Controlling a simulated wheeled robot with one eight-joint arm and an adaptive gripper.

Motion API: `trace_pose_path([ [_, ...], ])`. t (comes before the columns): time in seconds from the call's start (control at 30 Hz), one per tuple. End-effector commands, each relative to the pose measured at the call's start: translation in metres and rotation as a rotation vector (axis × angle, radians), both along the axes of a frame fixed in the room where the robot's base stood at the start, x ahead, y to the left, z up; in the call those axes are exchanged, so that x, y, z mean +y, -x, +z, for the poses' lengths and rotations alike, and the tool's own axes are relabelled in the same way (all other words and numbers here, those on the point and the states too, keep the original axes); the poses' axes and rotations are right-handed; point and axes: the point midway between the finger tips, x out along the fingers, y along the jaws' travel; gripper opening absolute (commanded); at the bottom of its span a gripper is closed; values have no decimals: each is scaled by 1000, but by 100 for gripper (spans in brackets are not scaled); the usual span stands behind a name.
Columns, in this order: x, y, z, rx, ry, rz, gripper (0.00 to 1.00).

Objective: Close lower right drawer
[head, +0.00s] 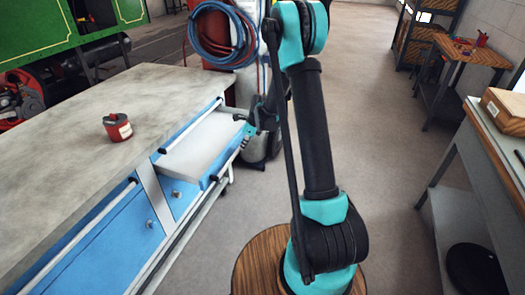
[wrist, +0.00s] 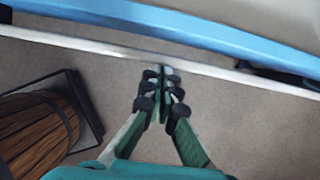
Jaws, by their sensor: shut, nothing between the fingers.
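A drawer with a blue front (head: 222,172) and a pale inside stands pulled out from the right part of the workbench (head: 75,140). I cannot tell whether it is the upper or the lower one. A long pale bar with dark end mounts runs along its front. My gripper (head: 246,132) is at the outer side of this drawer, near its far end, partly hidden by my arm. In the wrist view my gripper (wrist: 163,76) is shut and empty, its tips at or very near a pale bar (wrist: 90,43) below a blue edge (wrist: 220,38). Contact is unclear.
A blue door (head: 105,245) with a knob is shut at the left of the bench. A red can (head: 117,127) stands on the bench top. Coiled hoses (head: 222,35) hang behind. A side table (head: 490,170) stands right; grey floor between is free.

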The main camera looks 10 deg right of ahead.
Motion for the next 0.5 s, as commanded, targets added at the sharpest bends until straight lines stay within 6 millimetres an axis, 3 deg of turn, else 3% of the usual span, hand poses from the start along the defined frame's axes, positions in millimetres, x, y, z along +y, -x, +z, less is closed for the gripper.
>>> trace_pose_path([
  [0.1, 41, -23, 0, -2, -1, 6, 0],
  [0.5, 155, -89, 0, -1, -1, 4, 0],
])
